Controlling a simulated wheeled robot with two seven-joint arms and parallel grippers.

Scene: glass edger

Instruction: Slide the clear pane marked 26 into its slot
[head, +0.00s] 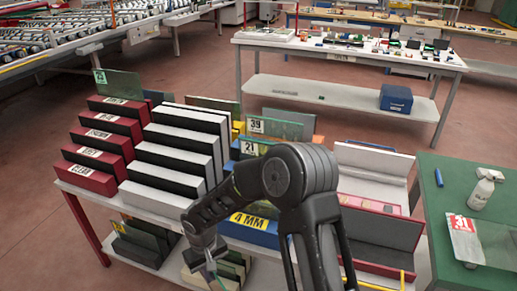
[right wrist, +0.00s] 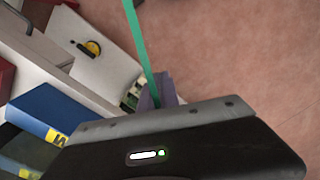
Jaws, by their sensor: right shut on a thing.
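My right gripper (head: 208,266) hangs low in front of the racks at the bottom of the head view. In the right wrist view, the gripper (right wrist: 155,95) is shut on a thin green strip (right wrist: 138,40), which looks like a glass pane seen edge-on. No number shows on this held pane, so I cannot tell if it is the one marked 26. Its lower part is hidden by the gripper. My left gripper is not in view.
A stepped red rack (head: 92,180), a white rack (head: 158,156) and a blue rack marked 4 MM (head: 250,232) stand on the bench. Panes marked 39 (head: 285,127) and 21 stand behind my arm. More panes (head: 140,240) sit on the lower shelf. A green table (head: 440,185) is at right.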

